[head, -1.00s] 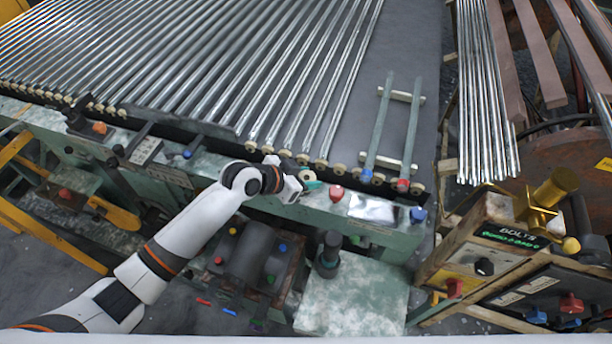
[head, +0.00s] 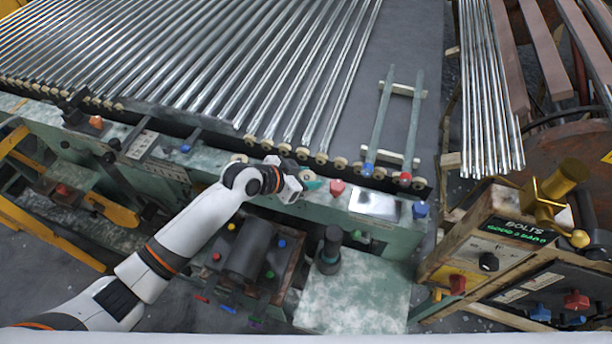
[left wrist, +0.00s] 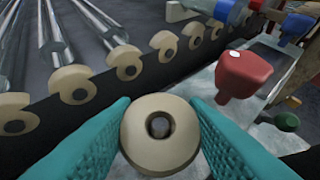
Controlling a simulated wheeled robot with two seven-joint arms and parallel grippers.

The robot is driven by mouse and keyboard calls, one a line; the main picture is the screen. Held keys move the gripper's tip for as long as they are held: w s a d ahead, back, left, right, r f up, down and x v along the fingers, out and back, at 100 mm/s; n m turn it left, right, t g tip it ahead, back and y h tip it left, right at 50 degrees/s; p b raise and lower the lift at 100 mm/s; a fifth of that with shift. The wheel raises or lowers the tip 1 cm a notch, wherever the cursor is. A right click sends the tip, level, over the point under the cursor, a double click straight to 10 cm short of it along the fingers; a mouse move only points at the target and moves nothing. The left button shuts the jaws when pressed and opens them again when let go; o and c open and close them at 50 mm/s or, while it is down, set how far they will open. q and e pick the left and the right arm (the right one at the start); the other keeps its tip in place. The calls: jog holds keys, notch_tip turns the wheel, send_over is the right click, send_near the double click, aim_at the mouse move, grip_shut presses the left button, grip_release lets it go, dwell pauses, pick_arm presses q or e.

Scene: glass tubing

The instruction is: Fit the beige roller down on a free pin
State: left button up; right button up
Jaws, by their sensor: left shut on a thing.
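My left gripper (head: 311,184) is over the near green ledge of the machine, to the left of a red knob. In the left wrist view its two teal fingers (left wrist: 160,128) are shut on a beige roller (left wrist: 135,146), a thick ring with a dark hole facing the camera. The row of fitted beige rollers (left wrist: 125,62) runs along a dark strip just beyond the held roller, apart from it. I cannot make out a bare pin in either view. My right gripper is not in view.
A red knob (head: 337,187) stands close to the right of the gripper. Glass tubes (head: 319,85) lie across the bed behind the roller row. A blue knob (head: 420,209) and a metal plate (head: 374,204) are further right on the ledge (head: 320,207).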

pick_arm(q)
jog(key=shift+f, duration=0.15)
jog(key=o, duration=0.9)
jog(key=shift+o, duration=0.7)
jog(key=shift+s, duration=0.1)
jog(key=shift+r, duration=0.2)
jog(key=shift+w+a, duration=0.1)
jog(key=shift+w, duration=0.1)
jog(key=shift+r, duration=0.1)
jog(key=b+v, duration=0.2)
jog(key=v, duration=0.9)
jog(key=shift+s+a, duration=0.15)
jog(key=shift+s, duration=0.4)
